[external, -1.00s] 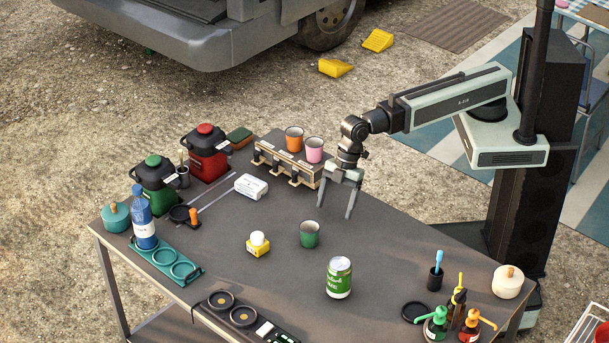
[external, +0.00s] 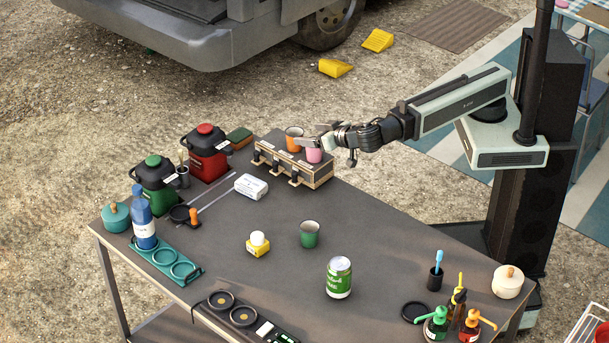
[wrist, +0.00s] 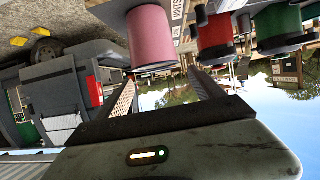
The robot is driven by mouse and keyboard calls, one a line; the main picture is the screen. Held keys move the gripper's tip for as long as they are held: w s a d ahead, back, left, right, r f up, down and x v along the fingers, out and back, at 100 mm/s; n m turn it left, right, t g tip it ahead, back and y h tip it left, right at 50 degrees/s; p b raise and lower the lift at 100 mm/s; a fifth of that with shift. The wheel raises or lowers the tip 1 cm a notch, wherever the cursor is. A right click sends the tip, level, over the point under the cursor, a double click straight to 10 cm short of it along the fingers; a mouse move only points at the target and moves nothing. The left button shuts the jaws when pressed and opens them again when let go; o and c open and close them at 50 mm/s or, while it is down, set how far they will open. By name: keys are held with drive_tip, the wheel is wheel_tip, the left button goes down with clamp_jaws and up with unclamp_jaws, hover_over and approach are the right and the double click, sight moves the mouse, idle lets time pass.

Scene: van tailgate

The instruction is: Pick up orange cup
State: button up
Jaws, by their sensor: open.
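The orange cup (external: 292,143) stands upright on the wooden rack at the far edge of the table, partly covered by my gripper in the external view. I cannot make it out in the wrist view. A pink cup (external: 314,155) stands just right of it on the same rack. The pink cup (wrist: 153,38) also shows large at the top of the wrist view. My gripper (external: 308,135) is level, pointing left, with its jaws apart and empty. Its fingers lie beside or over the tops of the two cups; I cannot tell whether they touch. Both fingers (wrist: 163,92) show in the wrist view.
The rack (external: 287,166) has dark hooks along its front. A red canister (external: 207,158) and a green canister (external: 155,187) stand to the left. A green cup (external: 309,235) and a green can (external: 339,278) stand on the open middle of the table.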

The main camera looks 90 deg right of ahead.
sight(289, 132)
drive_tip(key=shift+w+d, duration=0.1)
drive_tip(key=shift+d, duration=0.1)
drive_tip(key=b+x, duration=0.2)
drive_tip(key=x, duration=0.5)
drive_tip(key=shift+w+d+f+b, duration=0.2)
drive_tip(key=shift+w+b, duration=0.1)
drive_tip(key=shift+b, duration=0.1)
drive_tip(key=shift+a, duration=0.1)
drive_tip(key=c, duration=1.5)
drive_tip(key=shift+o, duration=0.2)
wheel_tip(289, 132, up, 10)
drive_tip(key=p, duration=1)
